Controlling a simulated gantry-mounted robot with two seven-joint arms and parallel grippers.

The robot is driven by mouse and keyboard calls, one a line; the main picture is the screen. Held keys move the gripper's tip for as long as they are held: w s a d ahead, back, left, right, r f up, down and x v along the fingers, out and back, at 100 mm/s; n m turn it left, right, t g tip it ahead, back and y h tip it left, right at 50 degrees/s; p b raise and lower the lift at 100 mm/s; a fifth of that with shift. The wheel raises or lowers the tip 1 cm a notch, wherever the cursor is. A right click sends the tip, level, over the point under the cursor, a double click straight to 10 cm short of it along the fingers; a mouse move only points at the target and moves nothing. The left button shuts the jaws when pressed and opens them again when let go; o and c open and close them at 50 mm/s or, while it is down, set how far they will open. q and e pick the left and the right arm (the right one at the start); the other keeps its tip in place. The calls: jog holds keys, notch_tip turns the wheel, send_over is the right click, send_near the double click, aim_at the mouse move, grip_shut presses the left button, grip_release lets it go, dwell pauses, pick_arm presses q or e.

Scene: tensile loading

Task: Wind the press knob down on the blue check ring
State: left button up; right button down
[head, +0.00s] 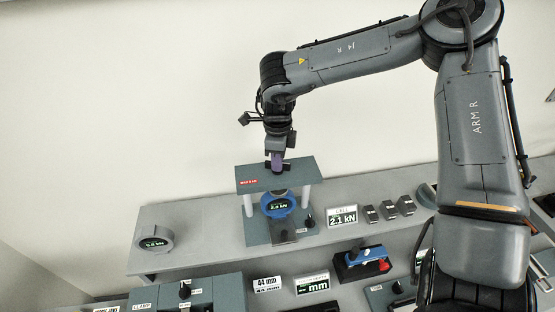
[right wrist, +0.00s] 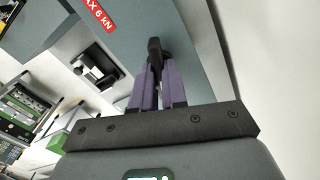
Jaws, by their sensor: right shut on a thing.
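The press (head: 276,175) stands on the grey shelf, with a grey-green top plate on pale posts. The blue check ring (head: 266,207) stands upright under that plate, and its small display shows a kN reading. My right gripper (head: 277,167) is above the plate, pointing down. In the right wrist view its purple fingers (right wrist: 157,75) are shut on the black press knob (right wrist: 154,48). The fingers hide much of the knob in the head view. My left gripper is out of view.
A display beside the press (head: 342,216) reads 2.1 kN. A grey ring (head: 140,238) stands at the shelf's left end. Several small dark blocks (head: 388,210) sit right of the display. A blue and red device (head: 362,262) and a clamp unit (head: 205,293) are in front, lower down.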

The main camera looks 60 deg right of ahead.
jog(key=shift+m, duration=0.3)
jog(key=m+b, duration=0.1)
jog(key=m, duration=0.3)
jog(key=shift+m, duration=0.3)
jog(key=m, duration=0.4)
jog(key=shift+m+b, duration=0.4)
jog(key=shift+m, duration=0.3)
jog(key=c, duration=1.2)
grip_release()
jog(key=shift+o, duration=0.2)
jog(key=shift+r, duration=0.15)
